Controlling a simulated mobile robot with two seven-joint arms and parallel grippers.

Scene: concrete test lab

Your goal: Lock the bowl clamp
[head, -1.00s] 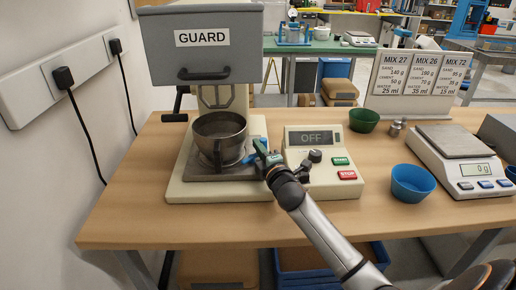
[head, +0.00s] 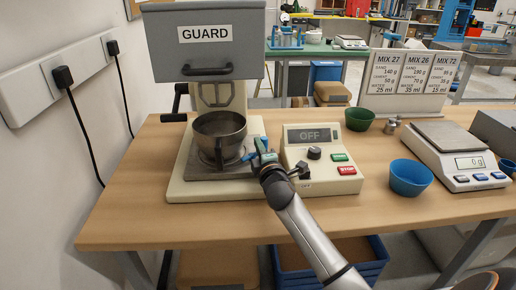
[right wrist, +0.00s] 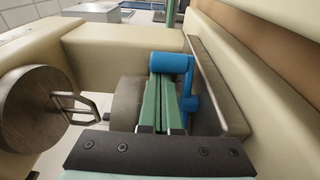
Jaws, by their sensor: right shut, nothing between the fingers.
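The steel mixing bowl (head: 219,139) stands upright on the mixer's base under the raised guard, its handle towards me. The clamp's blue lever (head: 259,144) is at the bowl's right side, partly hidden by my right gripper (head: 262,156). In the right wrist view the lever (right wrist: 172,63) shows as a blue round grip with a blue arm beside it. The green fingers of my right gripper (right wrist: 165,110) are shut and empty, close against the lever; whether they touch cannot be told. My left gripper is out of view.
The guard (head: 204,50) is up. The control box (head: 322,160) with an OFF display stands close to the right of my gripper. A green bowl (head: 360,119), a blue bowl (head: 410,177) and a scale (head: 458,155) are farther right. The table's front is clear.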

